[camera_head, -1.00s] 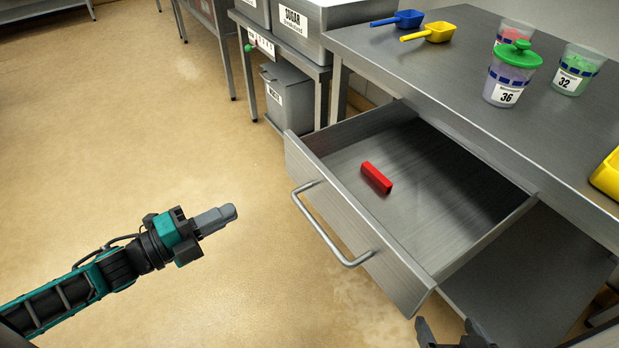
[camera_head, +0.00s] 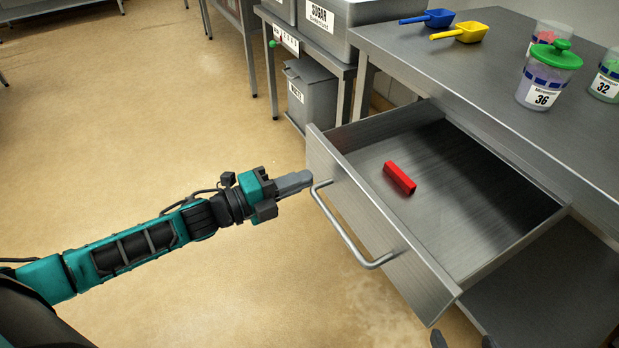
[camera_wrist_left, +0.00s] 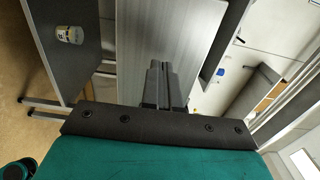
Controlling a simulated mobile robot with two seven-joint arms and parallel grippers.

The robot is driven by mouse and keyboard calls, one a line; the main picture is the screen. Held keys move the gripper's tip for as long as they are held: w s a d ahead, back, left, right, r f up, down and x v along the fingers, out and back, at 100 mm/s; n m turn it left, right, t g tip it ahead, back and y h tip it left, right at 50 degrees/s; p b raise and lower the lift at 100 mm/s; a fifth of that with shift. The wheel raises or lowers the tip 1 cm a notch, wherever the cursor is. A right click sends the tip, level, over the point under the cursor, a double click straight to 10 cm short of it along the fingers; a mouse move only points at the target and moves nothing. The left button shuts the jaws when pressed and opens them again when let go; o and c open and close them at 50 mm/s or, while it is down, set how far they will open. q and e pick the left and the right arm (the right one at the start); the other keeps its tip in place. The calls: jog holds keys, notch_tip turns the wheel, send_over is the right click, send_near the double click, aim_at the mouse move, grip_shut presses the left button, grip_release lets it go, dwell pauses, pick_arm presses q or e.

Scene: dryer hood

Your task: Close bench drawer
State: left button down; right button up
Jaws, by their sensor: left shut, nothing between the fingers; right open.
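The bench drawer (camera_head: 372,222) is pulled well out from the steel bench (camera_head: 480,95). A red block (camera_head: 399,178) lies inside it. A bar handle (camera_head: 345,232) runs along its front panel. My left gripper (camera_head: 308,178) is shut and empty, with its tip close to the handle's far end and the front panel; I cannot tell whether it touches. In the left wrist view the shut fingers (camera_wrist_left: 160,68) point at a brushed metal panel (camera_wrist_left: 165,35). My right gripper (camera_head: 462,342) shows only as dark tips at the bottom edge, below the drawer's near corner.
A grey bin (camera_head: 312,95) stands under a side table beyond the drawer. The floor (camera_head: 150,130) at left is clear.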

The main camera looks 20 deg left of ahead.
pick_arm(q)
jog(key=shift+x, duration=1.3)
pick_arm(e)
jog(key=shift+f, duration=0.25)
